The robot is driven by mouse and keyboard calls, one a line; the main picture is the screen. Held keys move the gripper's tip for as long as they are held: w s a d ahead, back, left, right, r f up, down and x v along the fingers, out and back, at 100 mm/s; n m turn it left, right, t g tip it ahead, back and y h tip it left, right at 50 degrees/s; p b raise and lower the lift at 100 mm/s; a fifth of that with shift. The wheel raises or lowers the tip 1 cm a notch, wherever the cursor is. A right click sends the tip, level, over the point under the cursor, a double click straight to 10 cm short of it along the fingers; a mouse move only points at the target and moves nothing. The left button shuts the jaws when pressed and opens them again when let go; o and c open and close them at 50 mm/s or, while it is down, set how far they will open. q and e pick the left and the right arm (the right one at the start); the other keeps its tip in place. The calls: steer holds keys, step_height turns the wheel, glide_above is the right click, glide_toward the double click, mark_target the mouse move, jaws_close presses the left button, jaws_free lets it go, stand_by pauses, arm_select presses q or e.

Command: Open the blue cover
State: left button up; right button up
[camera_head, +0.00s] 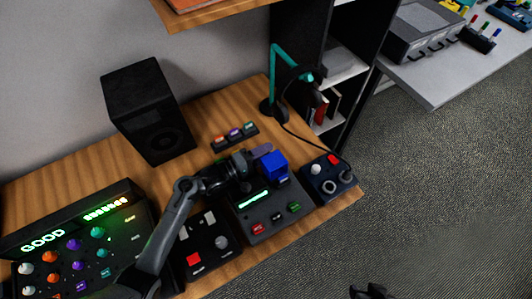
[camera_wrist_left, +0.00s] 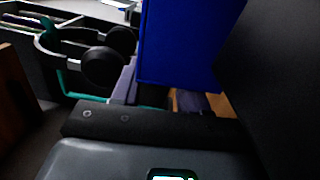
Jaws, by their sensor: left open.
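The blue cover (camera_head: 274,166) is a raised blue box shape at the back of the dark grey middle device (camera_head: 262,228). In the left wrist view the blue cover (camera_wrist_left: 190,45) fills the upper middle, close to the camera. My left gripper (camera_head: 256,160) is open, just left of and behind the cover, over the device's back edge. I cannot tell whether a finger touches the cover. The cover looks shut, but what lies under it is hidden. A dark piece (camera_head: 372,291) at the bottom edge of the head view may be part of my right gripper; its jaws cannot be read.
A panel with a red button (camera_head: 194,260) stands left of the device, a knob box (camera_head: 328,178) right. Behind are a switch strip (camera_head: 235,136), a black speaker (camera_head: 147,108) and a teal stand (camera_head: 277,75) with headphones. A lit "GOOD" console (camera_head: 75,245) is at far left.

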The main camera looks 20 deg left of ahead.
arm_select(q)
steer(key=shift+w+d, duration=0.2)
arm_select(e)
steer(key=shift+w, duration=0.1)
arm_select(q)
jaws_close()
